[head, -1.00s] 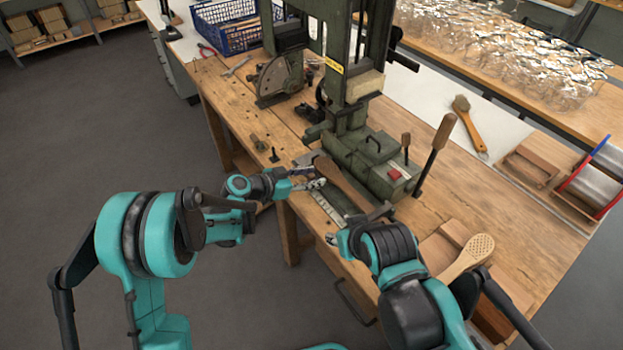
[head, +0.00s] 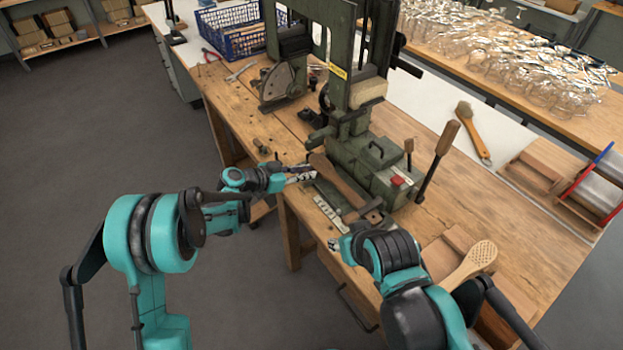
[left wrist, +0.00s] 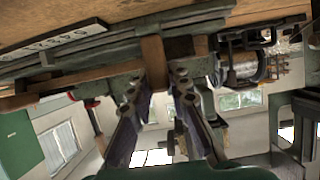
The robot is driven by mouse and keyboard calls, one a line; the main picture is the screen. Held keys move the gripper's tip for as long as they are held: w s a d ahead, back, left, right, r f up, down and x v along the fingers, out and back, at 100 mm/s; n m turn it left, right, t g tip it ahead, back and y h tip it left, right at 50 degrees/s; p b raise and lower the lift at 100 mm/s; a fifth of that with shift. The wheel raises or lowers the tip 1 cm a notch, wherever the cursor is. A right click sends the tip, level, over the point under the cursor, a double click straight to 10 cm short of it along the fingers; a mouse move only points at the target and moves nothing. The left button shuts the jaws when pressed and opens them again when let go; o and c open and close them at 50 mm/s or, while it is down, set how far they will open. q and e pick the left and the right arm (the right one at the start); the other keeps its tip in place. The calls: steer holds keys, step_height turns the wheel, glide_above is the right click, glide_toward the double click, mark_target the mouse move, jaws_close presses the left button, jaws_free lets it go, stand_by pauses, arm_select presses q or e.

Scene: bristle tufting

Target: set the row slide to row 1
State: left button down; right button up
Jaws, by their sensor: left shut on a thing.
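The green machine's base (head: 362,158) stands on the bench, with a numbered white scale strip (head: 330,214) along its front. A brown wooden brush back (head: 340,180) lies over the front of the base beside the strip. My left gripper (head: 307,177) is at the base's front edge by the far end of the brush back. The scale (left wrist: 52,40) shows at upper left there. My right gripper (head: 334,244) is near the bench front; its jaws are unclear.
A lever with a wooden handle (head: 438,160) rises right of the base. A pale perforated paddle (head: 470,262) lies on wooden blocks at right. A brush (head: 472,130) lies further back, and a blue crate (head: 230,30) stands at the back left.

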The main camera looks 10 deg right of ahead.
arm_select(q)
steer(key=c, duration=1.4)
jaws_free()
steer(key=v, duration=1.2)
steer(key=s+a+r+n+t+y, duration=0.1)
steer(key=s+a+n+y, duration=0.5)
steer(key=s+a, duration=0.5)
steer(key=s+a+r+n+t+y, duration=0.1)
steer(key=s+a+r+n+y, duration=0.1)
steer(key=s+a+n+y, duration=0.4)
steer(key=s+a+n, duration=0.2)
steer(key=s+a, duration=0.3)
steer(key=s, duration=0.4)
steer(key=shift+s+a+r+t+y, duration=0.2)
steer(key=shift+a+r+t+y, duration=0.1)
steer(key=shift+a+y, duration=0.1)
